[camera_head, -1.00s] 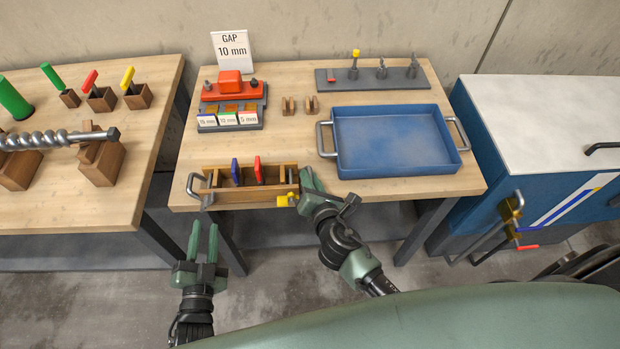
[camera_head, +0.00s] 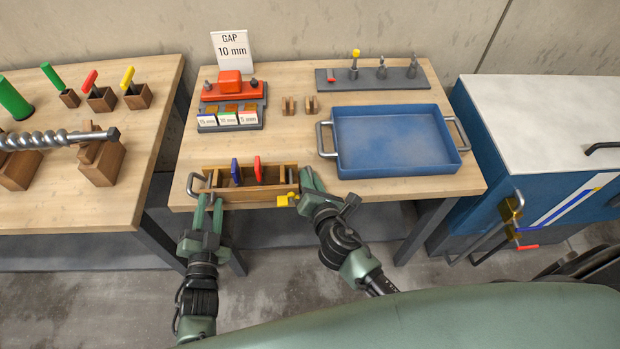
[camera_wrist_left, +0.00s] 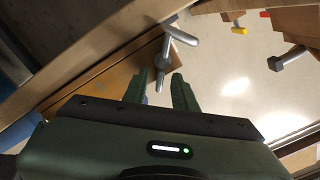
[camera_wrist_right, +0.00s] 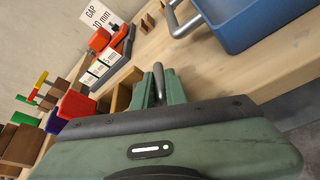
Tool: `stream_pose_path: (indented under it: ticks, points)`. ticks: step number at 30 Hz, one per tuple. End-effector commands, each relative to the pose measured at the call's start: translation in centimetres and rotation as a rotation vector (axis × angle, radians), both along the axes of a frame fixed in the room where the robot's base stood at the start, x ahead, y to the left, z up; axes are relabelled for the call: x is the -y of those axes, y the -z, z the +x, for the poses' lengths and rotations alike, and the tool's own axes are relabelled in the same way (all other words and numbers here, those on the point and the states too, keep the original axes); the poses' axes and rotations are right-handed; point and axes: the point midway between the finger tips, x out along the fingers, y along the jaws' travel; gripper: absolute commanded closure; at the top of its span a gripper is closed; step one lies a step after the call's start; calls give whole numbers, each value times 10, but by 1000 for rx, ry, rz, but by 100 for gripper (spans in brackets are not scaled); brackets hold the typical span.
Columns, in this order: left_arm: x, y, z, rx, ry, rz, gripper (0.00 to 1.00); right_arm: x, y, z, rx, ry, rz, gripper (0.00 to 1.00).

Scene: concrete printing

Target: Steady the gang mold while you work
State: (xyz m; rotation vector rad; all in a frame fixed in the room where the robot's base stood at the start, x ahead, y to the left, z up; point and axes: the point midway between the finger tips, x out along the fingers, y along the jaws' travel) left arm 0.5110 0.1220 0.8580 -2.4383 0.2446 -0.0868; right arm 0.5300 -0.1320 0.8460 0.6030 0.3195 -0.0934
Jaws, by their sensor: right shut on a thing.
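The gang mold (camera_head: 256,193) is a wooden box with compartments at the table's front edge. A blue divider tab (camera_head: 235,172) and a red one (camera_head: 258,169) stand upright in it. Grey handles are at its ends. My right gripper (camera_head: 309,182) is shut on the right-end handle, whose grey bar (camera_wrist_right: 158,80) shows between the fingers in the right wrist view. My left gripper (camera_head: 210,203) is open, just in front of the mold's left end, close to the left handle (camera_head: 194,184). In the left wrist view a grey metal part (camera_wrist_left: 164,62) lies just beyond the open fingers.
A blue tray (camera_head: 395,140) sits to the right. Behind the mold are a rack with labelled spacers (camera_head: 229,118), two small wooden pieces (camera_head: 300,105) and a "GAP 10 mm" sign (camera_head: 232,47). A yellow knob (camera_head: 287,200) is at the mold's front right.

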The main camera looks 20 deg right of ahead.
Motion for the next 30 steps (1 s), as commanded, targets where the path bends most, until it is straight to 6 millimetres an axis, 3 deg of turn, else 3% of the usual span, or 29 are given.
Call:
stream_pose_path:
  ticks: [3, 6, 7, 13, 21, 30]
  points:
    - [0, 0, 0, 0, 0, 0, 73, 1, 0, 0, 1, 3, -1, 100]
    - [0, 0, 0, 0, 0, 0, 98, 1, 0, 0, 1, 3, -1, 100]
    - [0, 0, 0, 0, 0, 0, 100, 1, 0, 0, 1, 3, -1, 100]
    - [0, 1, -1, 5, 0, 24, 100, 1, 0, 0, 1, 3, -1, 100]
    - [4, 6, -2, 61, 0, 309, 100, 1, 0, 1, 1, 3, -1, 100]
    - [4, 6, -2, 66, 1, 333, 100, 1, 0, 1, 0, 4, 0, 100]
